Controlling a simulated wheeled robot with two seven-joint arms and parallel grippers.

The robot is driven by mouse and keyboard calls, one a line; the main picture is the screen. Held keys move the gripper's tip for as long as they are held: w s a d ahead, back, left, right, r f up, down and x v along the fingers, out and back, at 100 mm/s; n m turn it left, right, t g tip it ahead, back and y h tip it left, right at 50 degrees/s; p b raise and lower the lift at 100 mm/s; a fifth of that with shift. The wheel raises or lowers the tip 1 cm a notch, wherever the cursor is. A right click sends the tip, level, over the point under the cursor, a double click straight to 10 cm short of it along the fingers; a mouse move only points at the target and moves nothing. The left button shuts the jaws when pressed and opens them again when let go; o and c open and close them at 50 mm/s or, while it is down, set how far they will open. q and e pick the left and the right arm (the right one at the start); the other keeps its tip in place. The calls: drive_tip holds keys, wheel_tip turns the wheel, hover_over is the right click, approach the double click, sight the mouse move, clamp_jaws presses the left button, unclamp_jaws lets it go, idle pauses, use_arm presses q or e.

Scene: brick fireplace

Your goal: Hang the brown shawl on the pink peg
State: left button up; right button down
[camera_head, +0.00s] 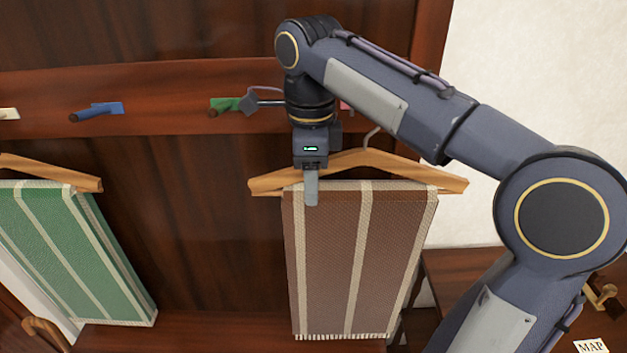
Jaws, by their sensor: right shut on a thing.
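The brown shawl (335,260), with cream stripes, is draped over a wooden hanger (455,183). My right gripper (311,188) points down at the upper left of the shawl and is shut on it near the hanger bar. The metal hook (371,138) rises from the hanger beside my arm. The pink peg (345,106) is mostly hidden behind my right arm; only a small pink bit shows. The hook appears below and right of that bit; I cannot tell whether they touch. My left gripper is out of view.
Green (222,106) and blue (97,110) pegs sit on the wooden rail (165,120), with a pale peg (8,114) at the left edge. A green striped shawl (75,250) is on another hanger at left. A MAP label (591,346) lies at lower right.

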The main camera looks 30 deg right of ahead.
drive_tip(key=w, duration=0.1)
drive_tip(key=w+d+f, duration=0.1)
drive_tip(key=w, duration=0.1)
drive_tip(key=shift+w+d+f, duration=0.1)
drive_tip(key=shift+d+f, duration=0.15)
drive_tip(key=shift+d, duration=0.15)
drive_tip(key=c, duration=0.6)
unclamp_jaws()
wheel_tip(320, 180, up, 8)
drive_tip(key=shift+f, duration=0.1)
